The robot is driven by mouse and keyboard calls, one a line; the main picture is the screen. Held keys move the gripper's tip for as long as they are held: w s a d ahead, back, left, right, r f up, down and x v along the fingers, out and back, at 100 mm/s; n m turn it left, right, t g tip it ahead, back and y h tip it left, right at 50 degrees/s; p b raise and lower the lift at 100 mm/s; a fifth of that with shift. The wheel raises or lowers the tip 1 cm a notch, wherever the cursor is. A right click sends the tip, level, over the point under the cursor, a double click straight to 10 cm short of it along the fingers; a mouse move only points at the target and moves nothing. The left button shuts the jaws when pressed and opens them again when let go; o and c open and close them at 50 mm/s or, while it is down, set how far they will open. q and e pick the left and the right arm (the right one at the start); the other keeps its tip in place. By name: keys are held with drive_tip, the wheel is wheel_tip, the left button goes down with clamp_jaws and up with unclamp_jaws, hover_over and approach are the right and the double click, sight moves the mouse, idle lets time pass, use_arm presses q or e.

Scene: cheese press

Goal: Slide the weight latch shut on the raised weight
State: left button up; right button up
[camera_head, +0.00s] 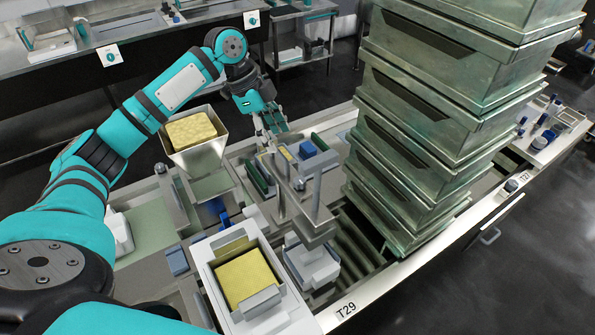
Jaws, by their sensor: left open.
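The grey metal cheese press (322,195) stands in the middle of the bench, its upright posts and top bar in view. A grey block (308,234), which looks like the weight, hangs at the press posts above a white mould (313,265). I cannot make out the latch for certain; a small blue block (308,149) sits behind the press top. My left gripper (270,132) is open and points down just behind the top bar of the press. I see nothing between its fingers, and cannot tell if it touches the press. My right gripper is out of view.
A tall stack of green-grey crates (425,125) stands close to the right of the press. A white mould with yellow cheese (247,280) is in front. A metal hopper with a yellow block (193,130) stands at the left. The bench edge (405,265) runs along the right.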

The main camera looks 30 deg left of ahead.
sight(299, 180)
use_arm(q)
drive_tip(key=p+x, duration=0.3)
drive_tip(key=x, duration=1)
drive_tip(key=shift+d+f, duration=0.15)
drive_tip(key=shift+d, duration=0.05)
drive_tip(key=shift+w+d+f, duration=0.1)
drive_tip(key=shift+d+f, duration=0.05)
drive_tip(key=shift+f, duration=0.55)
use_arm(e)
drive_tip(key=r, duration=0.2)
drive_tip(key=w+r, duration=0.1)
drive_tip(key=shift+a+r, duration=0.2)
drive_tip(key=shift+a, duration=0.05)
use_arm(q)
drive_tip(key=c, duration=1)
clamp_jaws()
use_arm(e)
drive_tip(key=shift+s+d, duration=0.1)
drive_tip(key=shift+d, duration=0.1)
